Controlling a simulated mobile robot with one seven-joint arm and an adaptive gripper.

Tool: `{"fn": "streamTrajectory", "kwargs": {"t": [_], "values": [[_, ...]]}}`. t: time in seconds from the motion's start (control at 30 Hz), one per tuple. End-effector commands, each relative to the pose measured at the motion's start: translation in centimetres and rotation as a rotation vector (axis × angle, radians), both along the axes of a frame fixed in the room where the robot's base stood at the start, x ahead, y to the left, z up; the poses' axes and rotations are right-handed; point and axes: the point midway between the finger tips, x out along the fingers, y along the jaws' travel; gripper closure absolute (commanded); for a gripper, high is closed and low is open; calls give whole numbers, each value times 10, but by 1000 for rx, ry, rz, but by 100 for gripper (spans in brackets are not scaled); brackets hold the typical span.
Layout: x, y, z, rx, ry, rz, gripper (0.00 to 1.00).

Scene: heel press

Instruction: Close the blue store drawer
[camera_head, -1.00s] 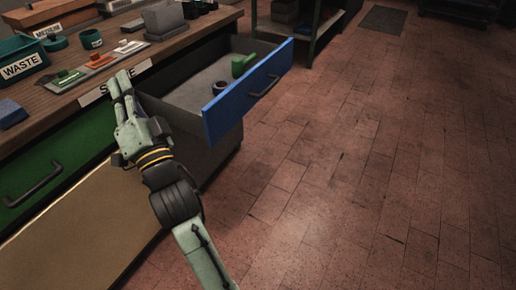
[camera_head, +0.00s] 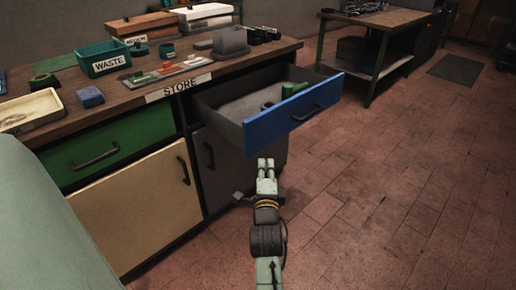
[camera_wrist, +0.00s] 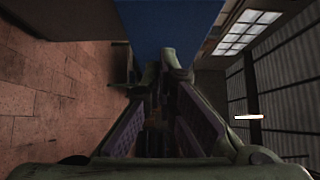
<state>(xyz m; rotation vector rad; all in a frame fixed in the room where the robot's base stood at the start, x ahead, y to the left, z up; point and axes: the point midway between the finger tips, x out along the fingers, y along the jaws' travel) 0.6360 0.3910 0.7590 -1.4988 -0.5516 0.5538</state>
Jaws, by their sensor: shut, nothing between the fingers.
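The blue store drawer (camera_head: 292,112) is pulled out of the bench below the STORE label (camera_head: 179,88). A green object (camera_head: 294,89) and a small dark object lie in it. In the wrist view the fingers (camera_wrist: 158,62) point toward a blue surface (camera_wrist: 175,25), which looks like the drawer front. I cannot tell whether they touch it.
A closed green drawer (camera_head: 105,150) and a tan cupboard door (camera_head: 140,200) are left of the store drawer. The bench top holds a green WASTE bin (camera_head: 104,59) and several parts. Another bench (camera_head: 375,25) stands behind. Floor (camera_head: 400,190) to the right is clear.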

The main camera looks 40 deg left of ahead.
Motion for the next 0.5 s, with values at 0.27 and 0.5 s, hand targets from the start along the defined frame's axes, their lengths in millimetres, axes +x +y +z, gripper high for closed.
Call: {"fn": "streamTrajectory", "kwargs": {"t": [0.27,0.5], "values": [[37,42,3,-1,-1,4,100],[39,67,2,0,-1,2,100]]}}
